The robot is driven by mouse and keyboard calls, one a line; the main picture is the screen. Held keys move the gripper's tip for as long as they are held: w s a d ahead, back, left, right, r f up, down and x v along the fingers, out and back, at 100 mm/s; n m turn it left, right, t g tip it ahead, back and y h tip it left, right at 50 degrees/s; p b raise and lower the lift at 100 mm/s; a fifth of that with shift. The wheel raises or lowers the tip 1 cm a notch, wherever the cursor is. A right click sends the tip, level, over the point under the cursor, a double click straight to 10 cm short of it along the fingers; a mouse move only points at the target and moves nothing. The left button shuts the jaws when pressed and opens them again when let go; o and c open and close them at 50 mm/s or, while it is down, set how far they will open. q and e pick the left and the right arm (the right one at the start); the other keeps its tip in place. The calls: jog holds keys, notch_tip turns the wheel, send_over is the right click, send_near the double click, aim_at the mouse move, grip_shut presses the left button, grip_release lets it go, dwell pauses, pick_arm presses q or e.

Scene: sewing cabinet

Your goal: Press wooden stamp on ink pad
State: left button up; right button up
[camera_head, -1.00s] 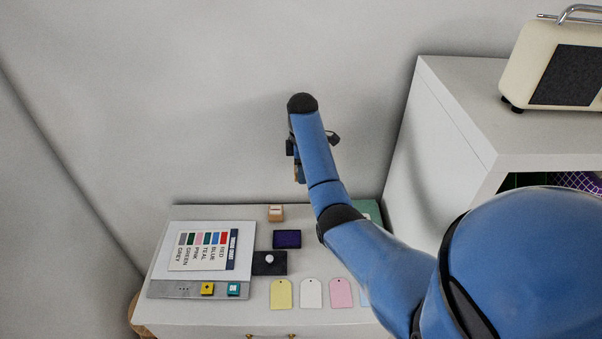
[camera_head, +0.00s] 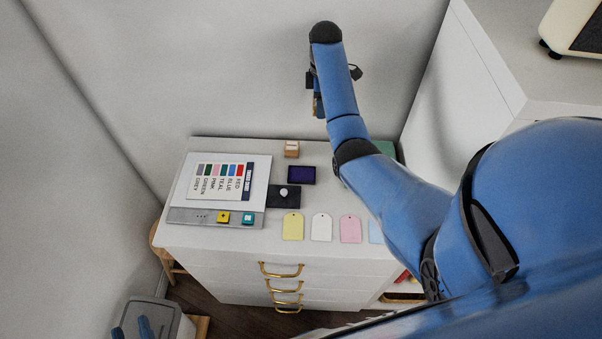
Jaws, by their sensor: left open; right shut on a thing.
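My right gripper (camera_head: 316,92) is at the end of the blue arm from the right, by the wall behind the cabinet top. It is shut on a small brown piece (camera_head: 318,106), apparently the wooden stamp, mostly hidden by the gripper and arm. The dark ink pad with a purple face (camera_head: 301,175) lies open on the cabinet top, in front of and left of the gripper, apart from it. A small light wooden block (camera_head: 291,149) stands behind the pad. My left gripper (camera_head: 131,332) shows only as two separated blue fingertips at the bottom left edge, open and empty.
A dark block with a pale knob (camera_head: 284,195) sits beside the pad. A color chart (camera_head: 217,182) lies left, with yellow (camera_head: 222,217) and teal (camera_head: 248,218) pieces below. Pastel tags (camera_head: 321,227) line the front. A taller white cabinet (camera_head: 462,65) stands right.

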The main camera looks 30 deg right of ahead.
jog(key=shift+a, duration=0.15)
jog(key=shift+a+f, duration=0.2)
jog(key=s+a+f+m+p, duration=0.1)
jog(key=s+a+f+m, duration=0.1)
jog(key=a+f+m, duration=0.1)
jog(key=s+a+f+m+p, duration=0.1)
jog(key=s+a+f+m, duration=0.1)
jog(key=f+m, duration=0.3)
jog(key=s+a+f+m+p, duration=0.1)
jog(key=s+a+f+m, duration=0.1)
jog(key=a+f+m, duration=0.1)
jog(key=shift+s+a+f+m, duration=0.25)
jog(key=shift+a+f+m, duration=0.15)
jog(key=shift+f, duration=0.35)
jog(key=shift+m, duration=0.8)
jog(key=m, duration=0.2)
jog(key=shift+w+m, duration=0.3)
jog(key=shift+w, duration=0.05)
jog(key=shift+w+d+m, duration=0.1)
jog(key=shift+w+m, duration=0.05)
jog(key=shift+m, duration=1.05)
jog(key=shift+f, duration=0.1)
